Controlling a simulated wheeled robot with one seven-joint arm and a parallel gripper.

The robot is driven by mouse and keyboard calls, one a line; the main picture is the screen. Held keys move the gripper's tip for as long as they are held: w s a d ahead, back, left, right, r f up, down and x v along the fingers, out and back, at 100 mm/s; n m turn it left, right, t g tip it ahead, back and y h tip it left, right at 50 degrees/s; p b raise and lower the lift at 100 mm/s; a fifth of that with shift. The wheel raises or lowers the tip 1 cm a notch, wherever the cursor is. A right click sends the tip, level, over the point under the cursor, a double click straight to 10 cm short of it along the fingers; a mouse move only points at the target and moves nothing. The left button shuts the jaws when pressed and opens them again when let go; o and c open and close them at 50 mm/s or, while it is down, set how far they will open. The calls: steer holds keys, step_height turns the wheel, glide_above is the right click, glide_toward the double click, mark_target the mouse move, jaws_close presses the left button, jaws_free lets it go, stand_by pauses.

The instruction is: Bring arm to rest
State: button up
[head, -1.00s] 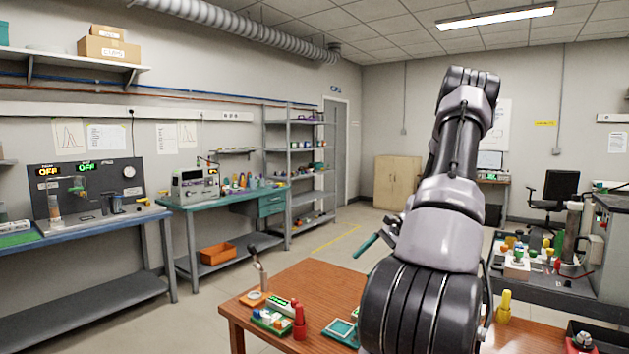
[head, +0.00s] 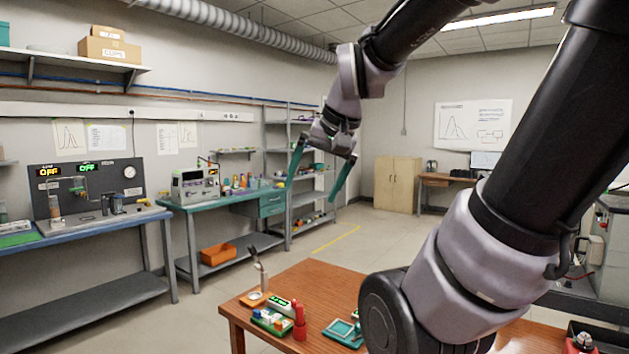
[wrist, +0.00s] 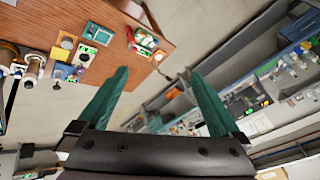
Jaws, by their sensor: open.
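My gripper (head: 322,170) is raised in the air in the head view, above and behind the far edge of the brown table. Its two teal fingers point down and stand wide apart with nothing between them. In the wrist view my gripper (wrist: 160,98) also shows open and empty, with the brown table (wrist: 75,25) at the upper left. My arm is lifted and bent, and it covers the right part of the head view.
The wooden table (head: 300,275) holds a small kit with a red bottle (head: 299,325), a teal tray (head: 342,331) and a small stand (head: 258,280). A green bench (head: 225,195), a blue bench (head: 100,230) and grey shelves (head: 300,200) line the left wall. A cabinet (head: 397,184) stands behind.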

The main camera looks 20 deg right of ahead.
steer(key=shift+s+a+r+n+t, duration=0.15)
steer(key=shift+s, duration=0.35)
steer(key=shift+s+a+r+n+t, duration=0.1)
steer(key=shift+s+a+r+t, duration=0.1)
steer(key=shift+s, duration=0.25)
steer(key=shift+s+a+r+n+t, duration=0.1)
steer(key=shift+s+a+n+t, duration=0.05)
steer(key=shift+s, duration=0.35)
